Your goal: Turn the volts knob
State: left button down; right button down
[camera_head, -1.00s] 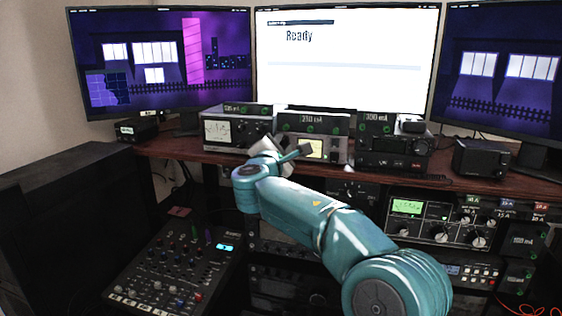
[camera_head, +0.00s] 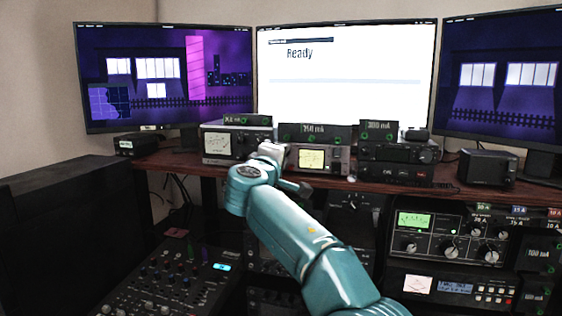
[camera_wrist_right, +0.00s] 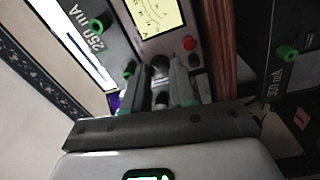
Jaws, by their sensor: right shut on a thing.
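The panel unit with a yellow meter (camera_head: 312,158) stands on the wooden shelf, and its yellow dial (camera_wrist_right: 158,14) shows at the top of the right wrist view. A small dark knob (camera_wrist_right: 160,64) sits on its front below the dial. My right gripper (camera_wrist_right: 160,82) is shut on this knob, one finger on each side. No volts label is readable. In the head view my right wrist (camera_head: 272,152) is in front of the units and hides the fingers and knob. My left gripper is not in view.
A red button (camera_wrist_right: 190,43) and green knobs (camera_wrist_right: 98,25) are close to the fingers. A white-dial unit (camera_head: 217,145) stands to the left and a black radio (camera_head: 395,162) to the right. The shelf edge (camera_wrist_right: 225,60) runs beside the gripper. A mixer (camera_head: 165,280) is below.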

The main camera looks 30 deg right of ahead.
jog(key=shift+f+m, duration=0.1)
jog(key=shift+m, duration=0.9)
jog(key=c, duration=0.9)
grip_release()
